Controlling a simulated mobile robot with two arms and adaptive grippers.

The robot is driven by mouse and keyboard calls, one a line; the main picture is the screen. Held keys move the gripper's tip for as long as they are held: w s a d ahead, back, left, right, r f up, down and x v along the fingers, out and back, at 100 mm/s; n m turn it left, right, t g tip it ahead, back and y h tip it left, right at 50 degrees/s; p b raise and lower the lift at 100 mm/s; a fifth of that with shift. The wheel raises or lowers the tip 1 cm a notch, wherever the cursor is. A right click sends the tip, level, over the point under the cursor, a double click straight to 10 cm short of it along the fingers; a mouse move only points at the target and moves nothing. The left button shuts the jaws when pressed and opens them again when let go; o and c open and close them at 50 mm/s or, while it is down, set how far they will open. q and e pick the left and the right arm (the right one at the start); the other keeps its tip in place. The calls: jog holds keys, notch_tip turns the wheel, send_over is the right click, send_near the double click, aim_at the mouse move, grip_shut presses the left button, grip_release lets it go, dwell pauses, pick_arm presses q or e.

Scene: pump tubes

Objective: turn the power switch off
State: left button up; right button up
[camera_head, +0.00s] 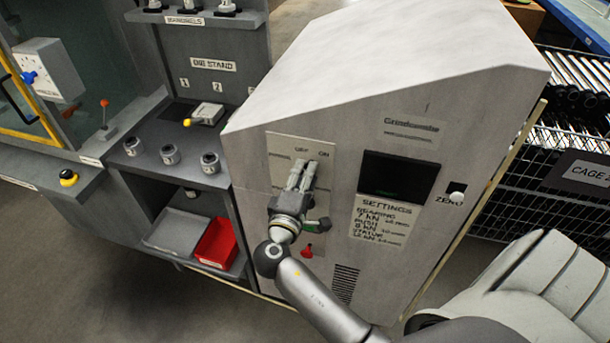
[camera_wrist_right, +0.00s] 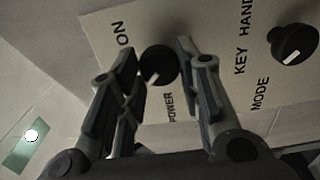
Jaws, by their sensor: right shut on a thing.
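The power switch is a round black knob (camera_wrist_right: 158,66) on a pale control plate (camera_head: 284,145) on the grey machine cabinet. In the right wrist view it sits between the fingers of my right gripper (camera_head: 303,170), which is shut on it. A short white mark shows low on the knob. The ON and POWER labels show beside it. In the head view the fingers hide the knob, just under the OFF and ON labels. My left gripper is in neither view.
A second black knob (camera_wrist_right: 294,44), labelled MODE, is close beside my fingers. A red part (camera_head: 306,251) sits below my gripper. A dark screen (camera_head: 399,177) and a white ZERO button (camera_head: 457,188) are to the right. A red bin (camera_head: 214,243) stands on the shelf at left.

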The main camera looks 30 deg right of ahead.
jog(key=o, duration=1)
jog(key=shift+w+a, duration=0.1)
jog(key=v, duration=1.2)
